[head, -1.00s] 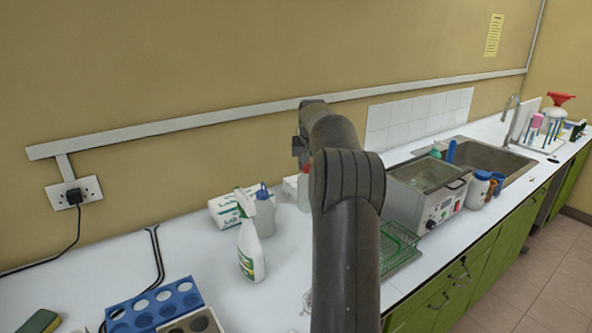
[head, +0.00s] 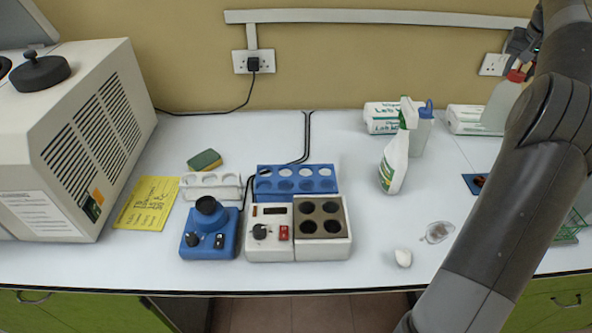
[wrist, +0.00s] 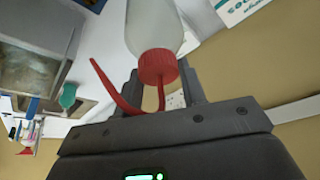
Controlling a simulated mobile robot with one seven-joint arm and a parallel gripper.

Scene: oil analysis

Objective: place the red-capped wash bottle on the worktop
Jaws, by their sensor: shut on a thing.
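The red-capped wash bottle (head: 502,105) is at the upper right of the head view, roughly upright, its translucent body partly behind my arm. My gripper (head: 520,62) is at its red cap, near the wall. In the wrist view the bottle (wrist: 152,28) hangs in my gripper (wrist: 165,88), which is shut around the bottle near its red cap and bent red spout. The white worktop (head: 350,225) runs below. Whether the bottle's base touches the worktop I cannot tell.
A blue rack (head: 297,170), mixer (head: 207,240) and heating block (head: 320,235) occupy the middle. A large beige instrument (head: 85,140) is at left.

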